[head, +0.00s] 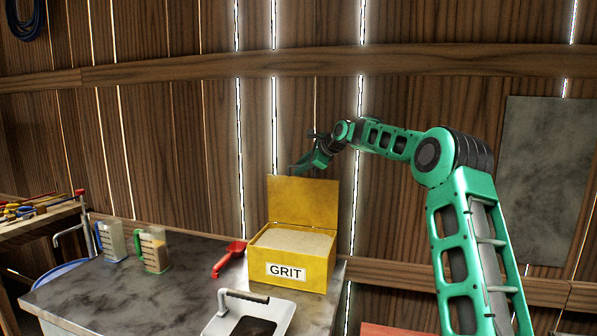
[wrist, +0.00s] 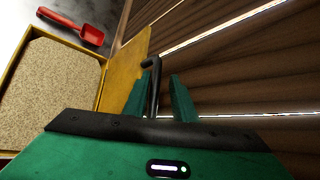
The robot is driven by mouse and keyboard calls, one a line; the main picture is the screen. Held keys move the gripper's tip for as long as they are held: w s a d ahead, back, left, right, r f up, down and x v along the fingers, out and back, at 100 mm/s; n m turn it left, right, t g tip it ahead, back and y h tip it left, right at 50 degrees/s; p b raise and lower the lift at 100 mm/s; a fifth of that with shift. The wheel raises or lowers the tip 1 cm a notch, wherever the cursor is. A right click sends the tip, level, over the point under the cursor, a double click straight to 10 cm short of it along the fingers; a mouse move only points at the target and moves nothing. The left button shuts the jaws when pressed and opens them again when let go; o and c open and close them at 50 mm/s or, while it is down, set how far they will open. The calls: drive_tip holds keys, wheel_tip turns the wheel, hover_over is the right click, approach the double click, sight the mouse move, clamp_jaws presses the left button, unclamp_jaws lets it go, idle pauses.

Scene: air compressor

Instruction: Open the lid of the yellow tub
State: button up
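The yellow tub (head: 313,267), labelled GRIT, stands on the bench and is full of pale grit. Its lid (head: 303,203) is open, standing nearly upright at the tub's back edge. In the wrist view the tub (wrist: 99,57) is at left, with the lid (wrist: 127,70) seen nearly edge-on. My gripper (head: 296,170) is at the lid's top edge, behind or beside it; contact is unclear. In the wrist view its green fingers (wrist: 160,80) stand apart, with a dark bent rod (wrist: 153,90) between them. I cannot tell what the rod belongs to.
A red scoop (head: 229,258) lies left of the tub. Two measuring jugs (head: 154,250) stand farther left. A white tray with a dark handle (head: 247,297) is in front. The plank wall is close behind the lid.

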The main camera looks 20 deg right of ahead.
drive_tip(key=shift+s+a+f, duration=0.1)
drive_tip(key=shift+a+f, duration=0.05)
drive_tip(key=shift+f, duration=0.2)
drive_tip(key=v, duration=1.1)
drive_tip(key=shift+r, duration=0.2)
drive_tip(key=s+f+n+g+h, duration=0.1)
drive_tip(key=s+f+n+g, duration=0.2)
drive_tip(key=s+f, duration=0.6)
drive_tip(key=s+f+n+g+h, duration=0.1)
drive_tip(key=s+f+n+g, duration=0.3)
drive_tip(key=s, duration=2.8)
drive_tip(key=s+f+n+g+h, duration=0.2)
drive_tip(key=s+f+n, duration=0.6)
drive_tip(key=s+f, duration=0.5)
drive_tip(key=s+g, duration=0.1)
drive_tip(key=s, duration=0.7)
drive_tip(key=shift+f+n+g, duration=0.3)
drive_tip(key=shift+g, duration=0.1)
